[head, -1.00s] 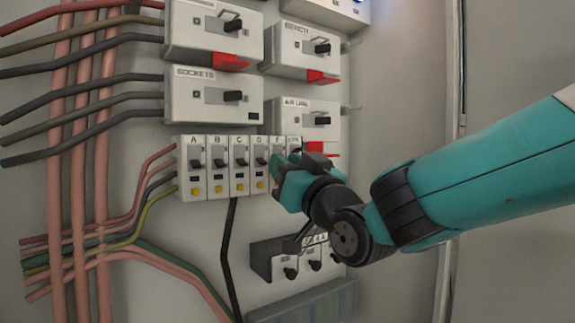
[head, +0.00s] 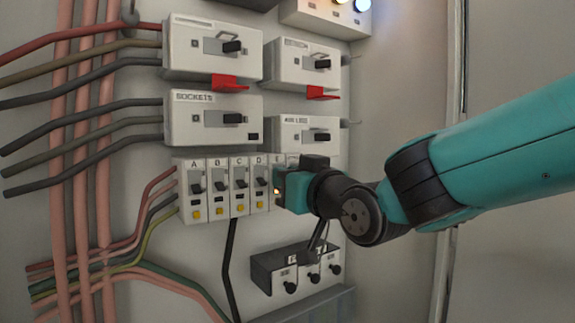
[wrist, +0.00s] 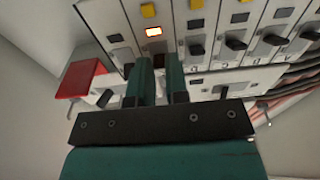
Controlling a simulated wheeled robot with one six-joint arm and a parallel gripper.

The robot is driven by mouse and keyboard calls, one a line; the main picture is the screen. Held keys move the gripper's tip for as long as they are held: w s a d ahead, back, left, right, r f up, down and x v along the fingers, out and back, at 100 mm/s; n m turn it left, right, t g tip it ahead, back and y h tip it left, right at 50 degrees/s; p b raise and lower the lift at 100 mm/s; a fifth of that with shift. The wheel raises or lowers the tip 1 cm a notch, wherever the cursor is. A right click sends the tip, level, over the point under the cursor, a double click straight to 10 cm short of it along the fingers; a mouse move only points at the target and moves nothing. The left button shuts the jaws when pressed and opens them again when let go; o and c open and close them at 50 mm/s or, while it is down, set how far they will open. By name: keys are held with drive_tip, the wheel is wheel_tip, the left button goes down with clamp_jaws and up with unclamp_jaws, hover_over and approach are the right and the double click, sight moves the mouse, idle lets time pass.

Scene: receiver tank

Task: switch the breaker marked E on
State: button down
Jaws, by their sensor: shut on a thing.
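The row of small white breakers (head: 208,215) marked A to E is on the panel, each with a dark toggle and a yellow button. Breaker E (head: 277,160) is at the right of breaker D (head: 260,165), mostly hidden behind my gripper (head: 280,187). In the wrist view my gripper (wrist: 160,64) is shut at the toggle of breaker E, which the teal fingers mostly hide. The small window on breaker E (wrist: 153,32) glows orange-white, while the windows of its neighbours are dark. An orange glow also shows beside my gripper in the head view.
Larger switch boxes, including SOCKETS (head: 185,125), sit close above the row. Red tags (head: 230,83) stick out under some; one red piece (wrist: 82,78) is near my gripper in the wrist view. A dark box with knobs (head: 262,270) is below. Pipes and cables fill the left.

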drive_tip(key=r+g+h+p, duration=0.1)
drive_tip(key=g+p, duration=0.1)
drive_tip(key=p, duration=0.3)
drive_tip(key=shift+r+g+h, duration=0.3)
drive_tip(key=shift+h, duration=0.1)
drive_tip(key=shift+f, duration=0.1)
drive_tip(key=c, duration=1.4)
unclamp_jaws()
drive_tip(key=p+v, duration=0.7)
drive_tip(key=v, duration=1)
drive_tip(key=shift+r, duration=0.4)
